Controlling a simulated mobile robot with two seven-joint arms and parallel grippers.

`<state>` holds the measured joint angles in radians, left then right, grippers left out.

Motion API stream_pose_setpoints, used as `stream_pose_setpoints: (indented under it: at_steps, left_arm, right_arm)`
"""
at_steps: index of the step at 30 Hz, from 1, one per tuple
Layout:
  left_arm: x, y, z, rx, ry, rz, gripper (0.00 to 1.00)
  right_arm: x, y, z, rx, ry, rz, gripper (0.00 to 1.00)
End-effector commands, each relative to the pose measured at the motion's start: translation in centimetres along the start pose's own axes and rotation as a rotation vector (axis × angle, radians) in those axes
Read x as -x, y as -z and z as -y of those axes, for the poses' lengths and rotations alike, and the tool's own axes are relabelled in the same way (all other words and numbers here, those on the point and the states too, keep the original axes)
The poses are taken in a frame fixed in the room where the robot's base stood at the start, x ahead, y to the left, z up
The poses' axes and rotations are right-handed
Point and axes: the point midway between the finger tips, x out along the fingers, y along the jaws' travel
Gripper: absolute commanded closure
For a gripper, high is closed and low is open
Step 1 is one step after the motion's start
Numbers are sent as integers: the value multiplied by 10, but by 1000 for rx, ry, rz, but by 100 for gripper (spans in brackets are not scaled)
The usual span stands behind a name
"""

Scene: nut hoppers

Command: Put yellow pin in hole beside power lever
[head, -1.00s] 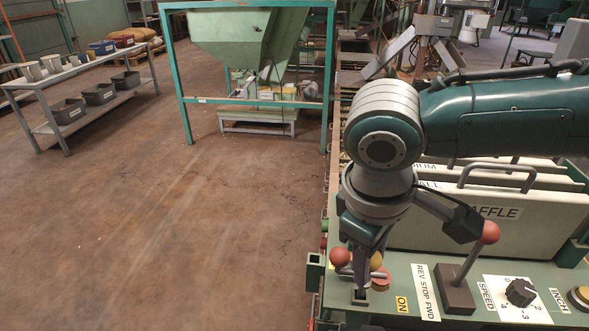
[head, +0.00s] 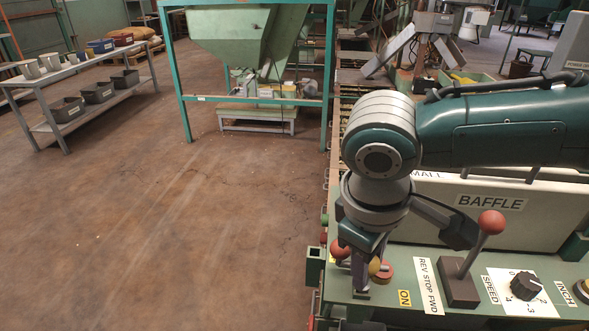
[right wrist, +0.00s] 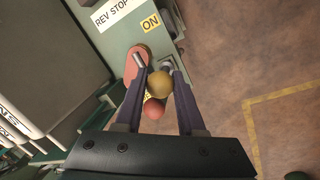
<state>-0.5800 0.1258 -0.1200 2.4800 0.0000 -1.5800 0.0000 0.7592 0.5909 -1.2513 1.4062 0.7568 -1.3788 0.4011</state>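My right gripper (head: 368,272) points down over the left end of the green panel (head: 400,315). Its fingers close around the yellow pin's ball head (right wrist: 160,84), which also shows in the head view (head: 374,266). The pin's lower part is hidden, so I cannot tell whether it is in the hole. The power lever's red knob (head: 340,249) is just left of the fingers; it also shows in the right wrist view (right wrist: 154,109). A small grey bracket (head: 361,292) is under the fingers. The hole itself is not visible. My left gripper is out of view.
Right of the ON label (head: 404,298) are a larger red-knobbed lever (head: 491,223), a black speed dial (head: 526,286) and the white baffle plate (head: 500,218) behind. Left of the panel is open floor (head: 200,240).

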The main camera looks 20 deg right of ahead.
Motion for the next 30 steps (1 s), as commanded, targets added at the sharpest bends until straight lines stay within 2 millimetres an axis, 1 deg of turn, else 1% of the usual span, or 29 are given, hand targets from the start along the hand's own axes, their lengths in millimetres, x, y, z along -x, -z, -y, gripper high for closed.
stream_pose_setpoints:
  at_steps: [1,2,9,16,19,23,30]
  left_arm:
    - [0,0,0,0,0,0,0]
    - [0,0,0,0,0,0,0]
    - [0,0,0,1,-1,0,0]
    - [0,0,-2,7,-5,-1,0]
    - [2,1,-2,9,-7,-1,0]
    - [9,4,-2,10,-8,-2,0]
    - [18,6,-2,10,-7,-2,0]
  right_arm:
    - [0,0,0,0,0,0,57]
    - [0,0,0,0,0,0,54]
    - [0,0,0,0,0,0,27]
    - [0,0,0,0,0,1,27]
    - [6,0,0,-1,0,0,27]
    - [28,1,0,0,1,-3,27]
    - [76,1,0,1,1,-4,27]
